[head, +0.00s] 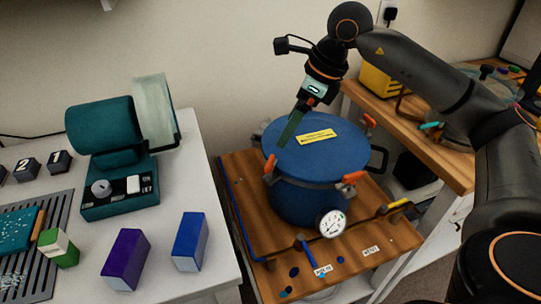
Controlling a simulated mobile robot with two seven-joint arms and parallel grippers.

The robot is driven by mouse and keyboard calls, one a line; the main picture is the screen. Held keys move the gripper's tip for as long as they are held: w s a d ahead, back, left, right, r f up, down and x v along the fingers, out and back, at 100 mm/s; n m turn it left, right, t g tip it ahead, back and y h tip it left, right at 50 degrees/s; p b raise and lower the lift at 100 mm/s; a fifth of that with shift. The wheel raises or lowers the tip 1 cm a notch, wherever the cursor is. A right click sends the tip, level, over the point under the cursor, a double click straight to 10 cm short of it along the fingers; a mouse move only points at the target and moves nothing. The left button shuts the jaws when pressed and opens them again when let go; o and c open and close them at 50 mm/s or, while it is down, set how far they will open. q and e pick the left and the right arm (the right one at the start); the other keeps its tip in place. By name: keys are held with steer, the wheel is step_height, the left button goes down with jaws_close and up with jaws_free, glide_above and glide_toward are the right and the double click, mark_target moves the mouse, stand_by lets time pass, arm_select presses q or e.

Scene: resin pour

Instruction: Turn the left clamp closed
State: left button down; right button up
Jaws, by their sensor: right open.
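The blue pressure pot (315,200) stands on a wooden board, its lid (335,146) on top with a yellow label. The left clamp (270,163) has an orange handle at the left front of the lid rim. Another orange clamp (352,178) is at the right front, and one more (369,121) is at the back right. My right gripper (285,138) is open and points down over the left part of the lid, a little above and right of the left clamp. Whether it touches anything is unclear. My left gripper is out of view.
A pressure gauge (331,223) sticks out at the pot's front. A blue valve handle (306,248) is on the board (385,240). The white table (180,282) at left holds a teal machine (105,135), a purple block (125,259) and a blue block (189,241).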

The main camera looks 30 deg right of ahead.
mark_target(269, 160)
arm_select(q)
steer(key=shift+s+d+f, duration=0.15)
arm_select(e)
steer(key=x, duration=1.1)
steer(key=shift+c, duration=0.2)
steer(key=c, duration=1.3)
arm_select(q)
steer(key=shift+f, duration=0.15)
arm_select(e)
steer(key=shift+c, duration=0.2)
